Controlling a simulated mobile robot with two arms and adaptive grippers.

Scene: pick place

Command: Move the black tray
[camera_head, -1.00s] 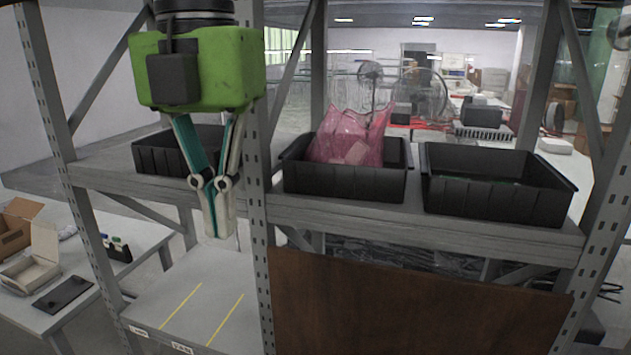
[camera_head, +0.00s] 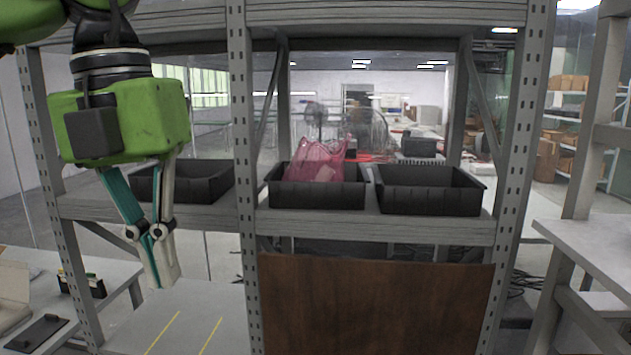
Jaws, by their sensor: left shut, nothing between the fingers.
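Three black trays stand in a row on the grey rack shelf. The left black tray (camera_head: 205,188) is partly hidden behind my left gripper. The middle black tray (camera_head: 318,195) holds a pink bag (camera_head: 317,162). The right black tray (camera_head: 428,201) shows no contents from here. My left gripper (camera_head: 163,286) hangs pointing down in front of the rack at the left. Its fingers are shut and empty, with the tips lower than the shelf edge. My right gripper is not in view.
A rack post (camera_head: 243,160) stands between the left and middle trays. A brown board (camera_head: 375,305) closes the space under the shelf. A lower white surface with yellow lines (camera_head: 205,318) lies below my gripper. A table (camera_head: 590,243) stands at the right.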

